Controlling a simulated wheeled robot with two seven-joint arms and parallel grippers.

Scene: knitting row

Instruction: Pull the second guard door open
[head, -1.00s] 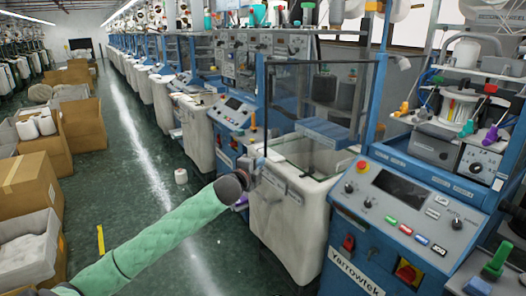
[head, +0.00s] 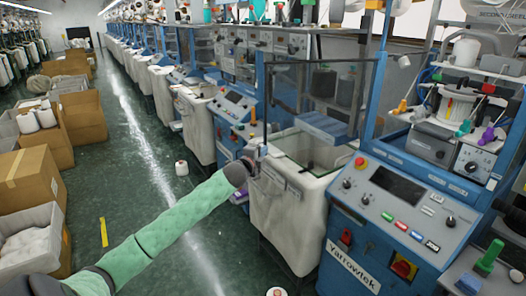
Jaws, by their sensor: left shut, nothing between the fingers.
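The guard door (head: 308,92) is a clear panel in a thin dark frame on the blue knitting machine in the middle of the head view. It stands upright above a white bin (head: 288,205). How far it is open is hard to tell. My left gripper (head: 256,160) is at the lower left edge of the door, just above the bin's front corner. Its fingers are small and partly hidden behind my green-sleeved arm's dark wrist. It is shut with nothing held; whether it touches the door frame is unclear. My right gripper is out of view.
A blue control panel (head: 410,200) with a dark screen and buttons stands at right. Cardboard boxes (head: 40,180) line the left side. A white yarn cone (head: 181,168) stands on the green floor.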

